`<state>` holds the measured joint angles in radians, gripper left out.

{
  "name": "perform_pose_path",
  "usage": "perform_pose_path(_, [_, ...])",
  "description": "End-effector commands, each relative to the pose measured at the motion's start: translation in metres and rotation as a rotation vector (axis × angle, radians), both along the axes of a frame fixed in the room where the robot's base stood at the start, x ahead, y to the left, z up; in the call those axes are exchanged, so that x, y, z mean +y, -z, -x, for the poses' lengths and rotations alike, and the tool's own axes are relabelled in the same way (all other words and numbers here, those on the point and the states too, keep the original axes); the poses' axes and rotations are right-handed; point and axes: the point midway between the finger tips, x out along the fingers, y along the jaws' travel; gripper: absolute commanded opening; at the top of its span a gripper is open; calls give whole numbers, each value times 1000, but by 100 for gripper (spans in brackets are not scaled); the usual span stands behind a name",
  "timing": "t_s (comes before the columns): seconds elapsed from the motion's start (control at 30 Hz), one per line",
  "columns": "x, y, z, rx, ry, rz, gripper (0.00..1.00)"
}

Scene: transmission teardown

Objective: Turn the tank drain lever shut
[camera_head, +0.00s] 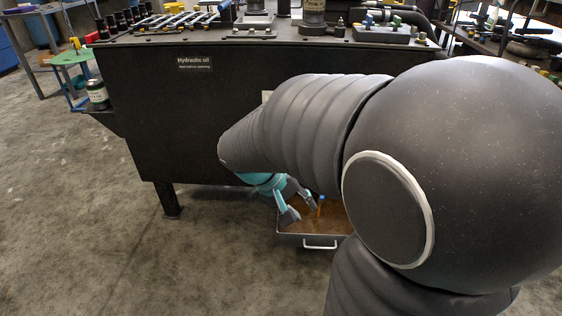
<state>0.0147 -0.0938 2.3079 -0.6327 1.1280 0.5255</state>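The black hydraulic oil tank (165,120) stands on legs in the middle of the view. My gripper (301,209) is teal and grey and hangs low by the tank's bottom edge, over a metal drain tray (286,238). Its two fingers are spread apart with nothing seen between them. A small blue part (322,198), perhaps the drain lever, shows just right of the right fingertip; I cannot tell whether they touch. A thin orange-brown streak (318,211), which looks like oil, runs below it to the tray. My arm hides the valve and the lever's angle.
The tray has a white front handle (320,246) and brown liquid inside. A tank leg (167,200) stands left of the tray. A dark can (97,94) sits on a side shelf. The concrete floor at the left is clear.

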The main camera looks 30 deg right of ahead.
Motion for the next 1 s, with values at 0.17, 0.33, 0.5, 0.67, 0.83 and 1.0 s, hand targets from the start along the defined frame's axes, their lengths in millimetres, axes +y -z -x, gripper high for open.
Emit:
perform_pose_path(0.17, [-31,23,-29,100,32,182,35])
perform_pose_path(0.33, [-58,47,-58,159,33,360,35])
perform_pose_path(0.5, [-80,76,-90,187,4,534,35])
perform_pose_path(0.67, [-95,110,-120,185,-52,687,35])
perform_pose_path(0.83, [-106,156,-150,156,-139,826,35])
perform_pose_path(1.0, [-109,205,-175,99,-243,930,35])
